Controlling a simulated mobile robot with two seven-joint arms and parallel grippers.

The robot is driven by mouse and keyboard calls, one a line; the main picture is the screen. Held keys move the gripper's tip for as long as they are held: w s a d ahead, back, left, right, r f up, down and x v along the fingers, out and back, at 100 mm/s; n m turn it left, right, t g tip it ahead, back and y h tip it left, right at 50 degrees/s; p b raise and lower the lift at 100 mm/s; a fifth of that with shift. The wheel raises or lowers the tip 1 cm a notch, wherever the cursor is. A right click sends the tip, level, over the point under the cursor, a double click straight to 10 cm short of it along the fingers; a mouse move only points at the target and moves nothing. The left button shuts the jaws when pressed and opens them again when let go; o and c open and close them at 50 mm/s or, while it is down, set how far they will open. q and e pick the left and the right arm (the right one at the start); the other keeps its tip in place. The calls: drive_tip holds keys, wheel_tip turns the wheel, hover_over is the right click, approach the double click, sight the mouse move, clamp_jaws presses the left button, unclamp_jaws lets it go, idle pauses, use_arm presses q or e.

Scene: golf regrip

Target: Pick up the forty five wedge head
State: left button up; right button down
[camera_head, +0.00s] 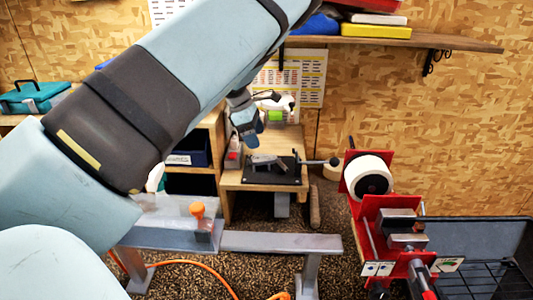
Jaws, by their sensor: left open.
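My left arm crosses the picture from lower left to the top. Below its forearm, my left gripper (249,138) hangs over the small wooden bench at the back. It is small in the picture, pointing down, open, with nothing seen between its fingers. A dark plate (285,176) lies on the bench, with a grey metal piece (264,160) on it, just below the gripper. I cannot tell whether this piece is the forty five wedge head. No number is readable. My right gripper is not in view.
A red machine with a white roll (368,177) stands at the right, beside a dark bin (485,235). A grey metal bench (280,243) with an orange knob (197,209) is in front. A shelf (400,41) hangs on the wall. An orange cord lies on the floor.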

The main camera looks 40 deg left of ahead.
sight(264, 158)
use_arm(q)
drive_tip(key=shift+f, duration=0.15)
drive_tip(key=shift+d+f+p, duration=0.45)
drive_tip(key=shift+d+f, duration=0.2)
drive_tip(key=shift+f, duration=0.35)
drive_tip(key=x, duration=0.2)
drive_tip(key=p+x, duration=0.1)
drive_tip(key=shift+s+a+f, duration=0.1)
drive_tip(key=shift+a+f, duration=0.15)
drive_tip(key=shift+f, duration=0.25)
drive_tip(key=shift+d+f, duration=0.15)
drive_tip(key=shift+f, duration=0.25)
drive_tip(key=shift+d+r, duration=0.1)
drive_tip(key=c, duration=1)
